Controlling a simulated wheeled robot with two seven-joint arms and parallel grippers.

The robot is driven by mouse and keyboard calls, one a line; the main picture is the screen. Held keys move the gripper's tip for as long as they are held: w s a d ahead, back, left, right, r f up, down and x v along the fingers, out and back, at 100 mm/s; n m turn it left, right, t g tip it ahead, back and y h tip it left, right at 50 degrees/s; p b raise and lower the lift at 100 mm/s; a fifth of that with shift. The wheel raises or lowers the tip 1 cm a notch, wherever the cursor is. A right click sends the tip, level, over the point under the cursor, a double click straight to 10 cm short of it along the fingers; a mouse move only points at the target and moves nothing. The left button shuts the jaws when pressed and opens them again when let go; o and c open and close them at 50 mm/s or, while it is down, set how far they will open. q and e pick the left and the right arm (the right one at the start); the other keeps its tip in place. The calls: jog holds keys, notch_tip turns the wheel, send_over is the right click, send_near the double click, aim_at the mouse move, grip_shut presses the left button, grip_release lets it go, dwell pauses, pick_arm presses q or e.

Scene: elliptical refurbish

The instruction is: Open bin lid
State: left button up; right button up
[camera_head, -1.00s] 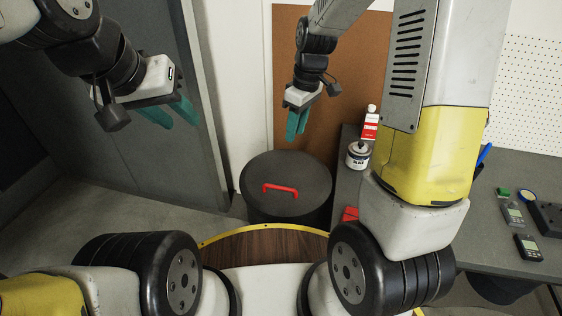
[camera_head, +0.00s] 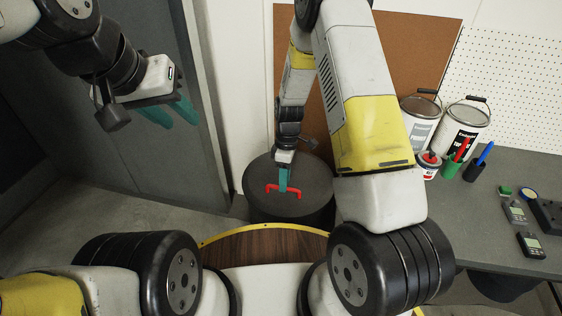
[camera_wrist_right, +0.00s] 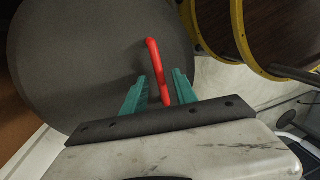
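The round dark grey bin lid (camera_head: 310,170) lies on the bin (camera_head: 300,213), seemingly closed. Its red handle (camera_head: 272,188) stands up from the lid's top. My right gripper (camera_head: 284,188) points down at the handle. In the right wrist view the red handle (camera_wrist_right: 154,57) runs between the open teal fingers of the right gripper (camera_wrist_right: 160,88), with a visible gap on each side. The lid (camera_wrist_right: 85,65) fills much of that view. My left gripper (camera_head: 170,112) hangs open and empty at upper left, away from the bin.
A grey worktop (camera_head: 480,200) stands to the right of the bin. It carries two paint cans (camera_head: 421,118) (camera_head: 462,130), pen cups (camera_head: 473,172) and small meters (camera_head: 530,245). A brown board (camera_head: 400,55) is behind. A grey door (camera_head: 150,140) stands at left.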

jog(key=shift+s+f, duration=0.1)
jog(key=shift+f, duration=0.3)
grip_shut()
dwell(1.2)
